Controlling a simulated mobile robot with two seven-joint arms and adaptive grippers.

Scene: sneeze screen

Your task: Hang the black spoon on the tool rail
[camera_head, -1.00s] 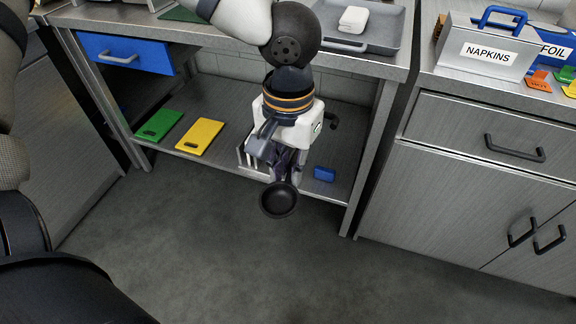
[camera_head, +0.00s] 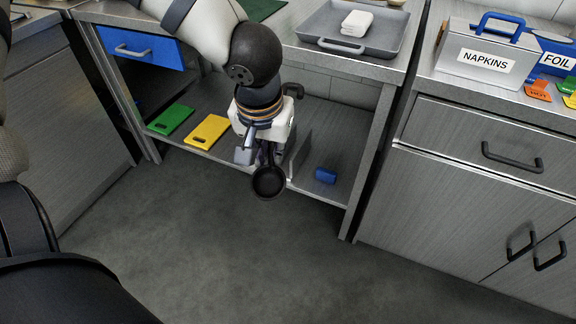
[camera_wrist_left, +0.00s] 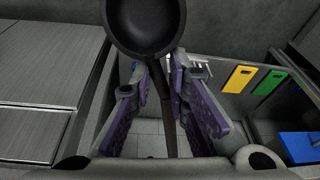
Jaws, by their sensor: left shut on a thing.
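The black spoon (camera_head: 268,182) has a round, deep bowl and shows below my left gripper (camera_head: 265,155) in the head view. The gripper is shut on its handle. In the left wrist view the bowl (camera_wrist_left: 145,22) is beyond the fingertips, and the dark handle runs back between the purple finger pads (camera_wrist_left: 163,85). The spoon is in front of the lower shelf of the steel table, with floor behind part of the bowl. I cannot make out the tool rail in either view. My right gripper is not in view.
On the lower shelf (camera_head: 325,135) lie a green board (camera_head: 170,119), a yellow board (camera_head: 207,131) and a small blue item (camera_head: 325,175). A grey tray (camera_head: 370,28) sits on the tabletop above. A steel cabinet (camera_head: 455,190) stands right. The floor in front is clear.

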